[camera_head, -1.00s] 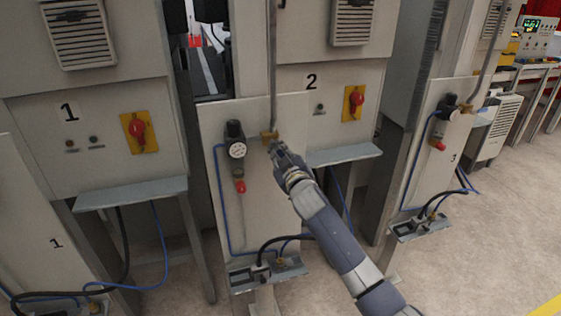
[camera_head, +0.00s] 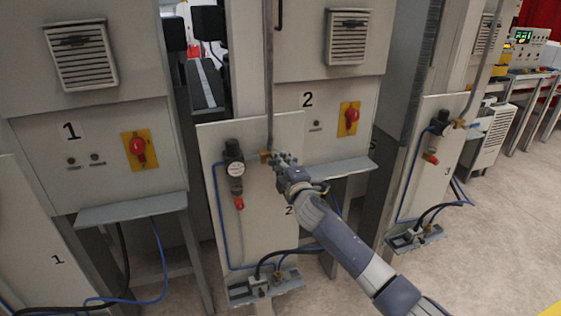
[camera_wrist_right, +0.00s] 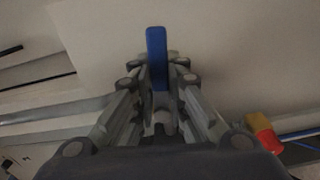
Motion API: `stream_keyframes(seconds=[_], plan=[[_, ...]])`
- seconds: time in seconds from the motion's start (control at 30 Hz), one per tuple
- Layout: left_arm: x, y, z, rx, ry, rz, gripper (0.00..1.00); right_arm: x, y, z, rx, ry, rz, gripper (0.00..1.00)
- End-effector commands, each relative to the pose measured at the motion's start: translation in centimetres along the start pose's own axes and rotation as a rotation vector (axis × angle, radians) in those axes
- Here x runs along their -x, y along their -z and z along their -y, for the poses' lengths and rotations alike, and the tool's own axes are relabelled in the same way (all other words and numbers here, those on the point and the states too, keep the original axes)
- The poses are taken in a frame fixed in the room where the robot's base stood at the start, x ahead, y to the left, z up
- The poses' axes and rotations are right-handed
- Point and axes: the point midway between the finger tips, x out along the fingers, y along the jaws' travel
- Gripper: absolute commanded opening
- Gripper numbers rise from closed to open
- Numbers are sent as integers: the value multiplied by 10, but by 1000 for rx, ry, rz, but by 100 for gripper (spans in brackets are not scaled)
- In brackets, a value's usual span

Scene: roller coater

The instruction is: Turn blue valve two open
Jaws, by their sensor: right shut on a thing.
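The valve at station 2 shows in the head view as a small brass fitting (camera_head: 265,157) on the light panel, at the foot of a vertical grey pipe. My right gripper (camera_head: 284,161) is just to the right of this fitting and hides most of the handle. In the right wrist view the flat blue handle (camera_wrist_right: 157,50) stands between the fingers of my right gripper (camera_wrist_right: 158,76). The fingers are shut on it, and its far end sticks out past the fingertips. My left gripper is not in view.
A black regulator with a gauge (camera_head: 235,168) and red-tipped part (camera_head: 239,203) is left of the valve. A grey shelf (camera_head: 340,171) juts out at right, behind my arm. A red switch on a yellow plate (camera_head: 349,118) is above it. Open floor lies right.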

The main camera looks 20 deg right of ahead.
Motion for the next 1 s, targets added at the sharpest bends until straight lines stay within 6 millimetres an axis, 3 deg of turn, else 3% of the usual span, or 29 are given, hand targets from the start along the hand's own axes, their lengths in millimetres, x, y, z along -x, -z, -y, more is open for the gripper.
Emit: stream_keyframes(seconds=[0.3,0.87,0.9,0.97,1.0], plan=[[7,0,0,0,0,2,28,0,1,-5,126,-1,-1,0],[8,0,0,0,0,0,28,0,1,-5,156,-1,-1,0],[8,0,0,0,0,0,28,0,1,-5,156,-1,-1,19],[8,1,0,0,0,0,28,0,1,-5,155,-1,-1,33],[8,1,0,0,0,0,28,0,1,-5,155,-1,-1,34]])
